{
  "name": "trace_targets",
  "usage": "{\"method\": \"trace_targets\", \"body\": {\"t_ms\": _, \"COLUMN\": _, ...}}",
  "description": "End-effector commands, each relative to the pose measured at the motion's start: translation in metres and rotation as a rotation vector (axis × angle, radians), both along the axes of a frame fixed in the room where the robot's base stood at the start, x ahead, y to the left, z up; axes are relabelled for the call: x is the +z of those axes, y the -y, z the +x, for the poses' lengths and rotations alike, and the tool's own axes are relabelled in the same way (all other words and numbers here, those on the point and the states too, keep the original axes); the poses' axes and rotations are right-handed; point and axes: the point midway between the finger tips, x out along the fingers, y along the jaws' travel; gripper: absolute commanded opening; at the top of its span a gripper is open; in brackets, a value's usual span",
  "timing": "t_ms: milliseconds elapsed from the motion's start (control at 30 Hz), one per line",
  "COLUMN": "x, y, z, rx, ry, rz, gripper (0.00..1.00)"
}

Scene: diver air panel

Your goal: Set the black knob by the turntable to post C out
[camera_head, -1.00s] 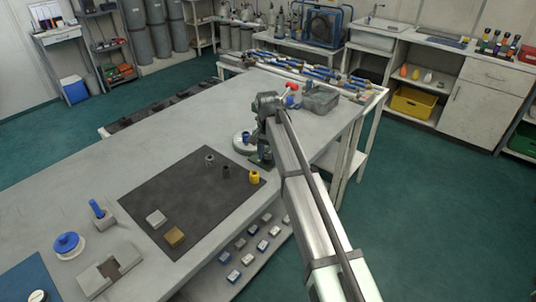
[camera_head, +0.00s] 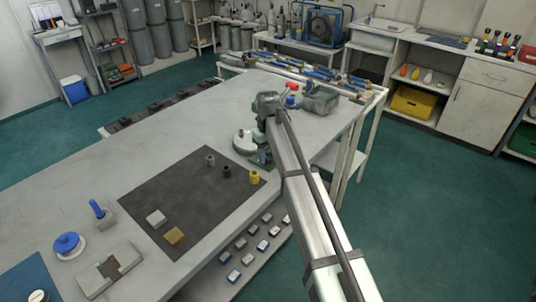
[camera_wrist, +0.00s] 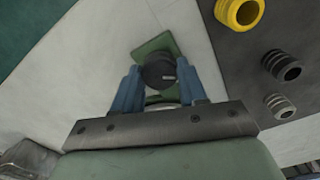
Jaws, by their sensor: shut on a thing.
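In the wrist view, the black knob (camera_wrist: 157,71) sits on a green plate (camera_wrist: 152,45) between the two blue fingers of my gripper (camera_wrist: 160,84). The fingers are closed on the knob's sides. A short white mark on the knob's top points toward the right of the picture. No post letters can be read. In the head view, my gripper (camera_head: 264,156) is down at the bench's right edge, and the knob is hidden by it.
A dark mat (camera_head: 190,195) lies left of the gripper, with a yellow fitting (camera_head: 254,177), a black fitting (camera_head: 227,171) and a grey fitting (camera_head: 210,160) standing close by. Two small blocks lie farther forward.

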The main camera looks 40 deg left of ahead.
Motion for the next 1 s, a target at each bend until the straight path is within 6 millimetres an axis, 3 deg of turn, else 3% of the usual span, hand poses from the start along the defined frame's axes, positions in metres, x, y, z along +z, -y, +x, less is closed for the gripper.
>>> {"method": "trace_targets", "body": {"t_ms": 500, "x": -0.0001, "y": 0.0001, "z": -0.0003, "rx": 0.415, "ry": 0.0, "rz": 0.0, "gripper": 0.11}}
{"method": "trace_targets", "body": {"t_ms": 1000, "x": -0.0001, "y": 0.0001, "z": -0.0003, "rx": 0.553, "ry": 0.0, "rz": 0.0, "gripper": 0.11}}
